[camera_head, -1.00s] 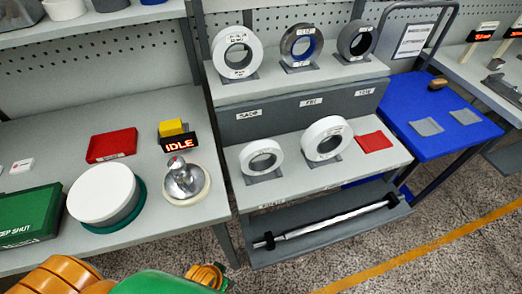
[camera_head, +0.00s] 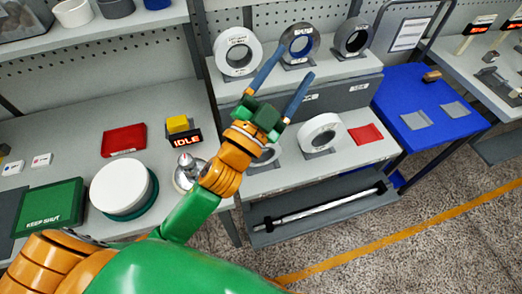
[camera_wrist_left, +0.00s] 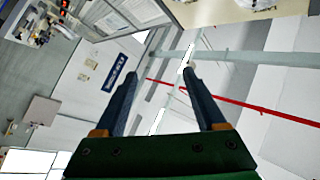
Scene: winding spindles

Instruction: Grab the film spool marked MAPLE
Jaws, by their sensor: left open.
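Several ring-shaped film spools stand on a two-step rack; I cannot read MAPLE on any. On the upper step are a white spool (camera_head: 222,50), a grey one with a blue core (camera_head: 314,40) and a dark grey one (camera_head: 341,37). On the lower step are a white spool (camera_head: 308,132) and another spool (camera_head: 268,158) mostly hidden behind my left gripper. My left gripper (camera_head: 295,63) is open and empty, its fingers raised in front of the rack. The left wrist view shows the open fingers (camera_wrist_left: 160,70) with no spool between them. My right gripper is not in view.
A red pad (camera_head: 366,134) lies on the lower step. Below is a tray (camera_head: 285,232) with a metal bar. The left bench holds a red box (camera_head: 123,140), a white round drum (camera_head: 118,186), a green case (camera_head: 48,208) and an IDLE sign (camera_head: 186,137). A blue cart (camera_head: 425,95) stands right.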

